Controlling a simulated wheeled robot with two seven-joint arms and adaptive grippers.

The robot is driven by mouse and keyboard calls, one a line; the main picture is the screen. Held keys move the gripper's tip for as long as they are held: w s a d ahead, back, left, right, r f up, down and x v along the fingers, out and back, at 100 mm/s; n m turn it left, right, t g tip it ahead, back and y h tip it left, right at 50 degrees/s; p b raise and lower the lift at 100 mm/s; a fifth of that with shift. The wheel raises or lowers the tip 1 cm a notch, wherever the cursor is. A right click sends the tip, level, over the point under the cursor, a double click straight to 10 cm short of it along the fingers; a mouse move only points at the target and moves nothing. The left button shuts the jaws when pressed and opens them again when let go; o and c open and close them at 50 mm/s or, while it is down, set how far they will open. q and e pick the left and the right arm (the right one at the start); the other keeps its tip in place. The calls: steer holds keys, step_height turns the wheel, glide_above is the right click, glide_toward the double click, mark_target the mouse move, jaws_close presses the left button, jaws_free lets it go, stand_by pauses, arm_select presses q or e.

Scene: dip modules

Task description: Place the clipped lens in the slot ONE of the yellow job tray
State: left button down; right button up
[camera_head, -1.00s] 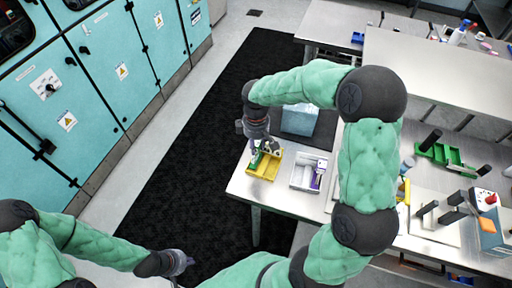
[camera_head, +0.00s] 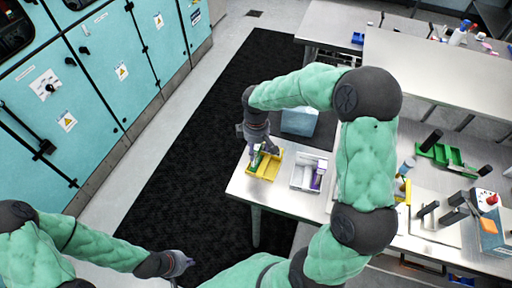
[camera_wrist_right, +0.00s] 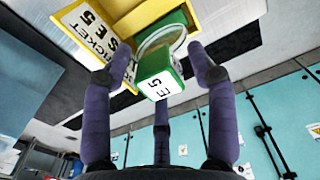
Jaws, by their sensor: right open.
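The clipped lens, a clear round lens in a green clip (camera_wrist_right: 160,84) with a white label, is at the yellow job tray (camera_wrist_right: 221,22) in the right wrist view. My right gripper (camera_wrist_right: 154,72) is open, with one finger on each side of the clip and gaps showing. In the head view the green clip (camera_head: 256,160) shows at the left part of the yellow tray (camera_head: 270,176), just below my right gripper (camera_head: 263,150). Which slot it is in, and how fully it is seated, I cannot tell. My left gripper (camera_head: 181,262) is low at the left, away from the table.
A white tray (camera_head: 299,181) with a purple item (camera_head: 318,178) stands right of the yellow tray. A light blue box (camera_head: 299,122) is behind. My right arm covers the table's middle. A green rack (camera_head: 440,153) and other items stand further right.

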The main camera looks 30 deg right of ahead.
step_height(320, 180, up, 12)
steer(key=p, duration=0.1)
steer(key=shift+r+p, duration=0.15)
steer(key=shift+p, duration=0.25)
